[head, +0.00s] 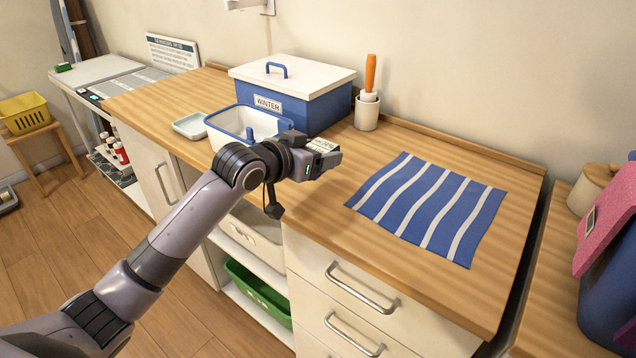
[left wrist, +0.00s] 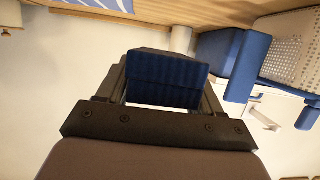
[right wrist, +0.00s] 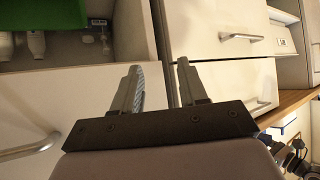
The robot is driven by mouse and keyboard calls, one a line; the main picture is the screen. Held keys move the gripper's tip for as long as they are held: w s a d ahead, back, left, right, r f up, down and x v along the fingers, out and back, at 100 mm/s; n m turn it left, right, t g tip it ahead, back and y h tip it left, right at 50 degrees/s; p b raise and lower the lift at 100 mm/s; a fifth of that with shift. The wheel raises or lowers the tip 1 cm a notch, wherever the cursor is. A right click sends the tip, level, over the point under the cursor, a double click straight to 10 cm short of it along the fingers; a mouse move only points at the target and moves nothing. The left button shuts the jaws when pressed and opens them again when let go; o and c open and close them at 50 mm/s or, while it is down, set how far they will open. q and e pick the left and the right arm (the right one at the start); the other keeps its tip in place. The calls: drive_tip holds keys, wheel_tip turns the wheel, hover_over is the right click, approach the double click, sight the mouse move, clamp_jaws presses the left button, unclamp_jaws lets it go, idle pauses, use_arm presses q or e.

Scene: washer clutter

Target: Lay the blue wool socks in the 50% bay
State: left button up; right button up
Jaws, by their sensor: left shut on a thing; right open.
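My left gripper (head: 322,160) reaches over the front of the wooden counter, near the white basin. In the left wrist view it is shut on a dark blue knitted bundle (left wrist: 165,80), which looks like the blue wool socks. In the head view the bundle is not clearly visible behind the gripper. A white basin with a blue rim (head: 245,124) stands on the counter, partly hidden by my left arm. I cannot read a 50% mark on any bay. My right gripper (right wrist: 158,78) is open in front of white drawers, with nothing seen held.
A blue WINTER box with a white lid (head: 308,100) stands behind the basin. A white pot with an orange-handled tool (head: 367,110) is beside it. A blue-striped cloth (head: 430,205) lies flat at right. A small pale dish (head: 190,126) sits left of the basin.

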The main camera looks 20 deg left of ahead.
sight(317, 195)
use_arm(q)
drive_tip(key=shift+f, duration=3.6)
drive_tip(key=shift+f, duration=0.1)
drive_tip(key=o, duration=1.1)
drive_tip(key=shift+c, duration=0.2)
